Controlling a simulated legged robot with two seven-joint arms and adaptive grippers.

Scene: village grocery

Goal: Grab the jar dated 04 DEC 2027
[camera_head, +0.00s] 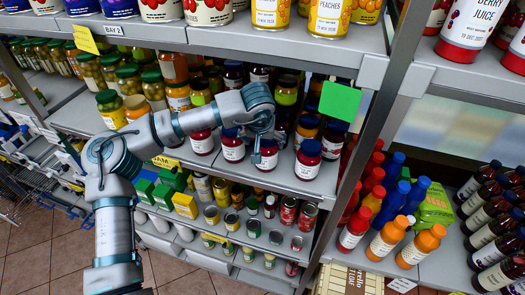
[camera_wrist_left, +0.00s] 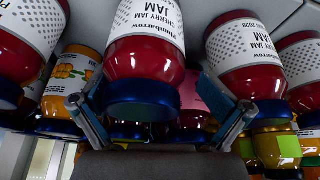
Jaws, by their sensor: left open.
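Red cherry jam jars with blue lids and white labels stand along the front of the middle shelf. In the head view one jar (camera_head: 307,163) is right of my left gripper (camera_head: 258,142), one (camera_head: 233,150) is left of it, and another (camera_head: 267,160) is partly behind its fingers. The left wrist view is upside down. There my left gripper (camera_wrist_left: 160,108) is open, its fingers spread either side of a cherry jam jar (camera_wrist_left: 144,60), with no clear grip on it. Another jar (camera_wrist_left: 245,55) stands to the right. I cannot read 04 DEC 2027 on any label.
Orange jars (camera_wrist_left: 60,90) stand behind and beside the red ones. The shelf above (camera_head: 290,42) holds cans, close over my arm. A green card (camera_head: 340,101) hangs near the right post (camera_head: 372,110). Cans and boxes fill the shelf below; bottles (camera_head: 388,236) stand at right.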

